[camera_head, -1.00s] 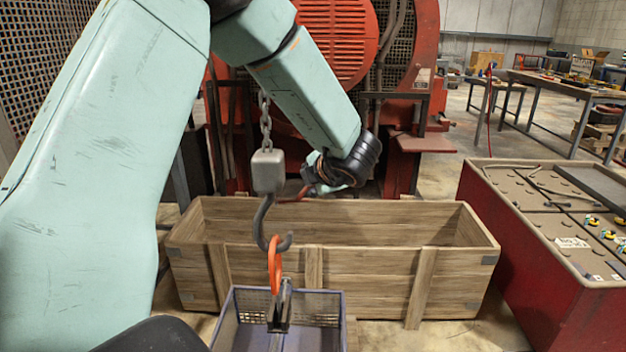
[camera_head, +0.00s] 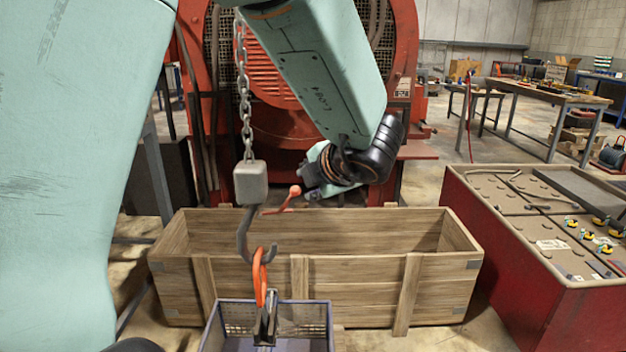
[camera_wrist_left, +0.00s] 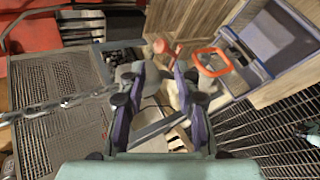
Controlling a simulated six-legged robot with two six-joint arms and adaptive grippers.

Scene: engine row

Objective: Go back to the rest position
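My left arm comes in from the left in the head view, and its gripper (camera_head: 318,178) is partly hidden behind the dark wrist, above the wooden crate's back wall. In the left wrist view its two fingers (camera_wrist_left: 162,75) stand apart with a gap, and I see nothing clamped between them. A grey hook block (camera_head: 250,183) hangs on a chain (camera_head: 243,90), left of the gripper. An orange ring (camera_head: 260,278) is on its hook, above a blue basket (camera_head: 217,318). The ring (camera_wrist_left: 210,62) and basket (camera_wrist_left: 270,38) also show in the wrist view. My right gripper is out of view.
A long wooden crate (camera_head: 350,278) stands behind the basket. A red machine (camera_head: 285,90) rises behind my arm. A red cabinet (camera_head: 500,245) with small parts on top is at the right. A workbench (camera_head: 560,95) stands at the back right, with open floor before it.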

